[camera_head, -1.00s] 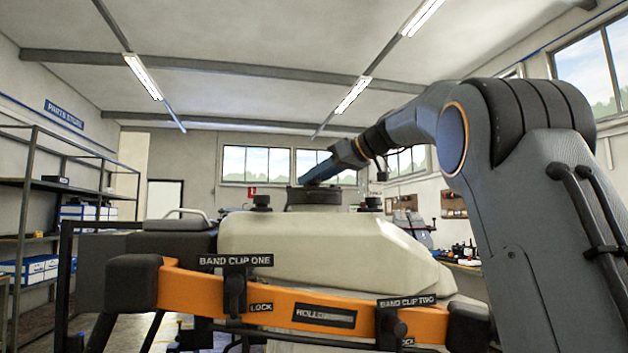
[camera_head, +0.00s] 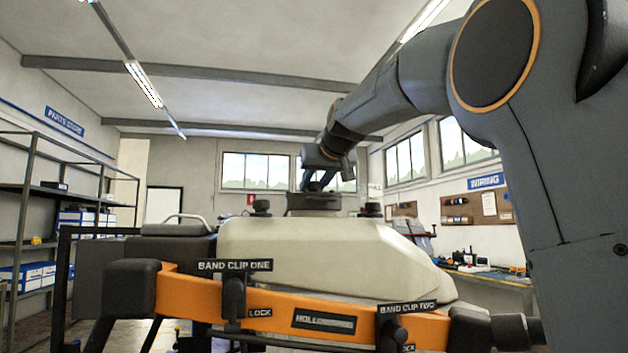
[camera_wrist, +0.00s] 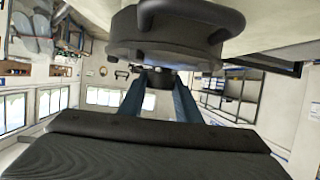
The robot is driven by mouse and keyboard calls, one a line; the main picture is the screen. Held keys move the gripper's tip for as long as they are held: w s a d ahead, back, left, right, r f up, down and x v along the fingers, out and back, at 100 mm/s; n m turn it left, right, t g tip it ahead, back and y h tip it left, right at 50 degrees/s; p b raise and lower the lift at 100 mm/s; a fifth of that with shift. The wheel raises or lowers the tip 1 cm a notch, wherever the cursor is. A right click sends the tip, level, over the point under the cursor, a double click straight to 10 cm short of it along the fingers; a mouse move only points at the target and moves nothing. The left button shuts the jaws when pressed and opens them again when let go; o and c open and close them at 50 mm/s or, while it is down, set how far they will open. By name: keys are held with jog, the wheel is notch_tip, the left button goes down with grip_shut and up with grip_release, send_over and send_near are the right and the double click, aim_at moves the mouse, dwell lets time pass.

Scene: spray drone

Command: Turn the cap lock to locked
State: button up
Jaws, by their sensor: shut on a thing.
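The dark round cap (camera_head: 313,201) sits on top of the cream tank (camera_head: 300,245) in the head view. In the wrist view, where the room appears upside down, the cap (camera_wrist: 170,42) fills the top middle. My gripper (camera_head: 314,185) is at the cap's top, with my wrist above it. In the wrist view its two blue fingers (camera_wrist: 159,84) converge on a small dark part at the cap, which looks like the cap lock (camera_wrist: 160,78). The gripper is shut on it. The lock's marks and exact angle are hidden.
Dark knobs (camera_head: 261,207) and (camera_head: 371,209) stand on the tank on either side of the cap. An orange frame bar (camera_head: 270,309) with band clips crosses in front. A shelf rack (camera_head: 30,190) is at left, a workbench (camera_head: 490,276) at right.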

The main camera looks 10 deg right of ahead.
jog(key=m+h, duration=0.2)
jog(key=shift+a+h, duration=0.15)
jog(key=shift+h, duration=0.15)
jog(key=m+h+b, duration=0.1)
jog(key=m+g+h+b, duration=0.1)
jog(key=m+h, duration=0.1)
jog(key=shift+w+f+h, duration=0.1)
jog(key=shift+f+h, duration=0.1)
jog(key=shift+h, duration=0.1)
jog(key=shift+m+g+h+b, duration=0.4)
jog(key=shift+m+g+h, duration=0.6)
jog(key=shift+m+h, duration=0.7)
jog(key=shift+m, duration=0.3)
jog(key=o, duration=1.1)
jog(key=shift+c, duration=0.2)
jog(key=shift+r, duration=0.1)
